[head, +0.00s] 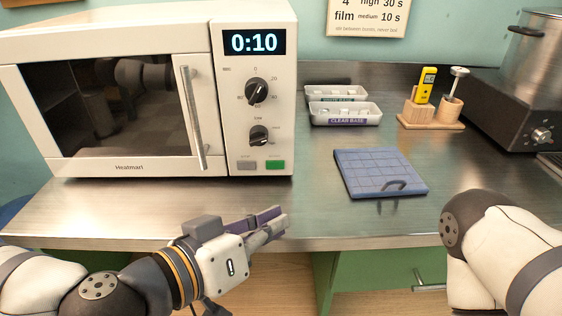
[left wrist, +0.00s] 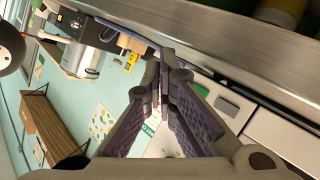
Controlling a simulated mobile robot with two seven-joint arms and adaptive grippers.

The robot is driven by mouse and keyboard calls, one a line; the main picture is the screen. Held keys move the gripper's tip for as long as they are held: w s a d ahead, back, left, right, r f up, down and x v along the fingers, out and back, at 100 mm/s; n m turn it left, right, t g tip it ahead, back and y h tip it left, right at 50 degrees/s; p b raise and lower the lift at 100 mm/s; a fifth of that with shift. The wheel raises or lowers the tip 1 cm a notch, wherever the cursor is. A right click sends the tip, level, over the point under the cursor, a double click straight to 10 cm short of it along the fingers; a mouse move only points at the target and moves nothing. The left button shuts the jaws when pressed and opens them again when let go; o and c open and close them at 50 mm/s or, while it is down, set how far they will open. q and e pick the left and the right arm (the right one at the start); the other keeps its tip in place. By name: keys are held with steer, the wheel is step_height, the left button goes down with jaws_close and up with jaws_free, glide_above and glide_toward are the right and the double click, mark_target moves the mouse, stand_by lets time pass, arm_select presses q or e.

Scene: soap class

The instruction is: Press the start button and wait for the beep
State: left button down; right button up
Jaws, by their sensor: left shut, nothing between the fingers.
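A white microwave (head: 119,93) stands at the left of the counter with its door closed. Its display (head: 254,42) reads 0:10. Two black knobs sit below the display. Under them are a grey button and a green button (head: 275,165), which I take for the start button. My left gripper (head: 282,221) is shut and empty at the counter's front edge, below the green button and apart from it. Its shut fingers also show in the left wrist view (left wrist: 164,60). My right arm is at the lower right of the head view, with its gripper out of view.
A blue gridded mat (head: 380,172) lies on the steel counter (head: 310,215) right of the microwave. Behind it are two white trays (head: 344,114), one labelled clear base. A wooden holder (head: 418,114) carries a yellow thermometer (head: 425,86). A steel pot stands at the far right.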

mark_target(272, 197)
arm_select(q)
steer(key=shift+a, duration=0.1)
arm_select(e)
steer(key=shift+s, duration=0.1)
arm_select(q)
steer(key=shift+w+f, duration=0.2)
steer(key=shift+w, duration=0.1)
steer(key=shift+w+f+b, duration=0.2)
steer(key=shift+w+b, duration=0.7)
steer(key=shift+w, duration=0.2)
steer(key=w, duration=0.4)
steer(key=shift+w+r, duration=0.35)
steer(key=shift+r, duration=0.05)
steer(key=shift+w, duration=0.65)
arm_select(e)
steer(key=shift+s+f+g, duration=0.3)
steer(key=shift+s+f, duration=0.55)
steer(key=shift+f, duration=0.25)
arm_select(q)
steer(key=shift+w, duration=0.1)
steer(key=shift+w, duration=0.3)
arm_select(e)
steer(key=shift+w+r, duration=0.1)
steer(key=shift+r, duration=0.05)
